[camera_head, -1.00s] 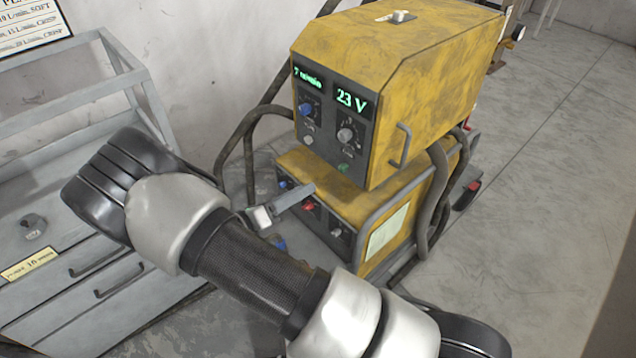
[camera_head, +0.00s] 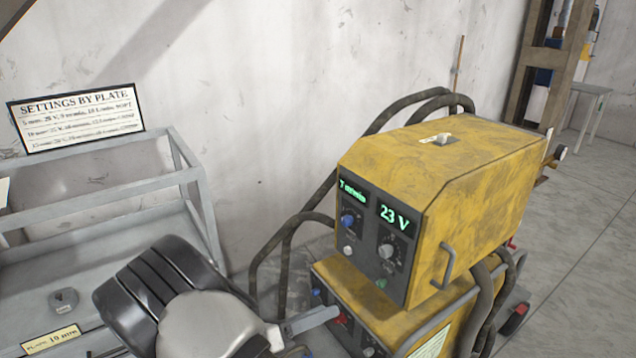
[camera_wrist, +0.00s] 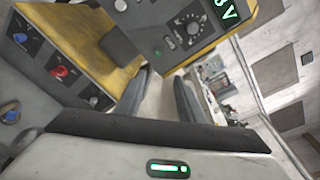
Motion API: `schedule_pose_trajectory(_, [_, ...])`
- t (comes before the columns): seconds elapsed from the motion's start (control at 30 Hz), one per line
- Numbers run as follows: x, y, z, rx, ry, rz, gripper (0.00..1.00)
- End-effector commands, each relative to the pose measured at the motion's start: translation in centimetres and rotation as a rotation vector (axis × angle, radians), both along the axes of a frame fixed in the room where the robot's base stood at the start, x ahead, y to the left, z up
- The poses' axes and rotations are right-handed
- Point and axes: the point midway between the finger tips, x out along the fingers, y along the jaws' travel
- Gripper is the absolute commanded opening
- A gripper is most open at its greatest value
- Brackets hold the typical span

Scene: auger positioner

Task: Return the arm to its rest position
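My arm shows at the bottom of the head view, bent, with a black and silver joint near the grey cabinet. My gripper (camera_head: 305,330) is partly cut off at the bottom edge, in front of the lower yellow unit. In the wrist view my gripper (camera_wrist: 162,95) has its two dark fingers apart, with pale background between them and nothing held. The yellow welding machine (camera_head: 450,170) shows "23 V" on its display. Its lower unit (camera_head: 375,295) also shows in the wrist view with blue and red knobs. How far the fingers are from the machine, I cannot tell.
A grey cabinet (camera_head: 190,190) with a frame stands at the left, below a settings sign (camera_head: 75,118). A small grey item (camera_head: 63,300) lies on it. Dark hoses (camera_head: 290,235) loop behind the machine. Open floor (camera_head: 585,230) lies to the right.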

Motion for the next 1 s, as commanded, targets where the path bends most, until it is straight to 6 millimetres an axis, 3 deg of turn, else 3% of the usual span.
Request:
schedule_pose_trajectory(0.17, [-1.0, -4.1, 4.6, 0.265, -0.121, -0.237, 0.35])
schedule_pose_trajectory(0.3, [-3.3, -7.9, 8.7, 0.548, -0.286, -0.511, 0.35])
schedule_pose_trajectory(0.5, [-7.4, -11.5, 14.1, 0.915, -0.570, -0.899, 0.35])
schedule_pose_trajectory(0.73, [-12.2, -13.6, 19.9, 1.286, -0.947, -1.327, 0.35])
schedule_pose_trajectory(1.0, [-16.9, -14.1, 25.8, 1.667, -1.410, -1.766, 0.35])
